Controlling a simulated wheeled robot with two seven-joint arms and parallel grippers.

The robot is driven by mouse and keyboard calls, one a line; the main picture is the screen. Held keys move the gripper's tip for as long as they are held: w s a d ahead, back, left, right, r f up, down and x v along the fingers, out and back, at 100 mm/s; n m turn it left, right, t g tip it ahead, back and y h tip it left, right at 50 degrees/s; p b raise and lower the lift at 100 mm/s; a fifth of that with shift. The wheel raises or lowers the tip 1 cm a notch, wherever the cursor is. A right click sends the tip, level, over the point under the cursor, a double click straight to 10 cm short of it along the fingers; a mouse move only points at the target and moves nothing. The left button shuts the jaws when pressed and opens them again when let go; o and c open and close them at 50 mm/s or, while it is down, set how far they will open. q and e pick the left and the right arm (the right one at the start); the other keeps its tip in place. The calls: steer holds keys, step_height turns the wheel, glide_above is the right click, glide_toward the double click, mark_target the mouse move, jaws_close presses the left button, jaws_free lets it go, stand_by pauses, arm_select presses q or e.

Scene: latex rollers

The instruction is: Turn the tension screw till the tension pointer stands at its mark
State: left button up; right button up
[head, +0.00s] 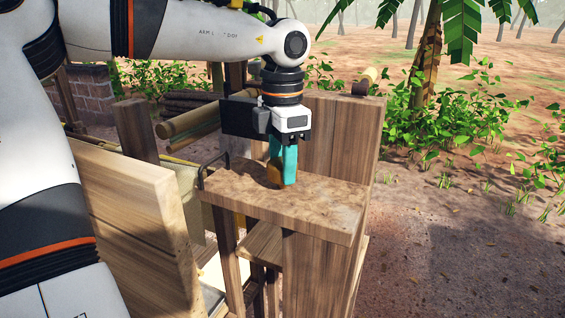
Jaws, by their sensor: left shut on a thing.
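My left gripper (281,178) reaches down from above, its teal fingers at the wooden top (325,205) of the roller stand. It is shut on a small yellow-brown piece (273,172), which looks like the head of the tension screw. The fingers cover much of that piece, so its turn cannot be read. I cannot make out the tension pointer or its mark. My right gripper is not in view.
A tall wooden post (335,135) stands right behind the gripper. A thin dark metal loop (208,170) rises at the top's left edge. Wooden boards (135,205) stand at left, with rollers or poles (190,122) behind. Open dirt ground (460,240) lies to the right.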

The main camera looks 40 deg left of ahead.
arm_select(q)
steer(key=shift+r, duration=0.1)
stand_by(0.3)
steer(key=o, duration=1)
step_height(320, 180, up, 12)
